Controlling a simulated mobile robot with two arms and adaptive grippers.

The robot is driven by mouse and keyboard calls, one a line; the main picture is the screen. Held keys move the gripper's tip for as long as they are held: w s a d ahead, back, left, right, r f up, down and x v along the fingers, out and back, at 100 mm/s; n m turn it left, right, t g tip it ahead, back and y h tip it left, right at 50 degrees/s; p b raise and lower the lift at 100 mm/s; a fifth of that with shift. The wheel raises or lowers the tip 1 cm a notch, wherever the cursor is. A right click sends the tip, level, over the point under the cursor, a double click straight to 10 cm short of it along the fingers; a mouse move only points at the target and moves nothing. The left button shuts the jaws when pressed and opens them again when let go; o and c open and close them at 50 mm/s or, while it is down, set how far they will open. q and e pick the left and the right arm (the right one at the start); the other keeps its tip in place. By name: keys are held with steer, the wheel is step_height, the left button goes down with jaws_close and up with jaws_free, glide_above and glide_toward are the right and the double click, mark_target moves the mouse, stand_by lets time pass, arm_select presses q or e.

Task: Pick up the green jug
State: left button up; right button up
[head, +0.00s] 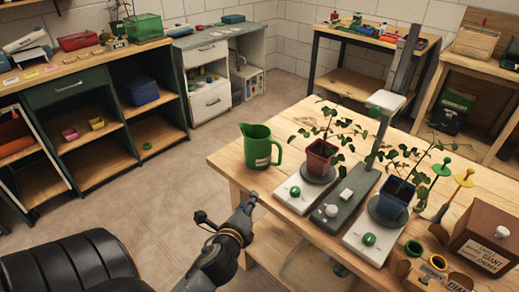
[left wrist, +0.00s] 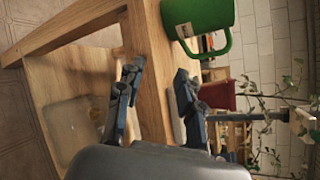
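The green jug (head: 258,146) stands upright on the near left corner of the wooden table (head: 222,163), its handle to the right and a white label on its front. In the left wrist view the jug (left wrist: 200,14) shows at the top, partly cut off, with its handle toward the lower right. My left gripper (head: 246,201) is in front of the table edge, below and nearer than the jug, apart from it. In the left wrist view its two fingers (left wrist: 158,80) are spread with nothing between them. My right gripper is not in view.
Right of the jug stand a potted plant in a red pot (head: 320,160), a grey stand (head: 345,200) and a plant in a blue pot (head: 392,200). A brown box (head: 484,236) sits at the right. Floor left of the table is clear.

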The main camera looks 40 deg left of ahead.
arm_select(q)
steer(key=w+r+m+t+h, duration=0.2)
steer(key=w+r+m+t, duration=0.15)
steer(key=m, duration=0.75)
steer(key=m+p, duration=0.1)
steer(key=m, duration=0.2)
glide_toward(279, 161)
steer(key=shift+t+h, duration=0.25)
steer(key=shift+h, duration=0.05)
steer(key=x, duration=0.2)
steer(key=a+x, duration=0.1)
steer(key=x, duration=0.1)
steer(key=shift+w, duration=0.25)
steer(key=shift+d+p+x, duration=0.2)
steer(key=shift+p+x, duration=0.25)
steer(key=shift+x, duration=2.55)
steer(key=shift+f, duration=0.15)
steer(key=shift+c, duration=0.2)
jaws_close()
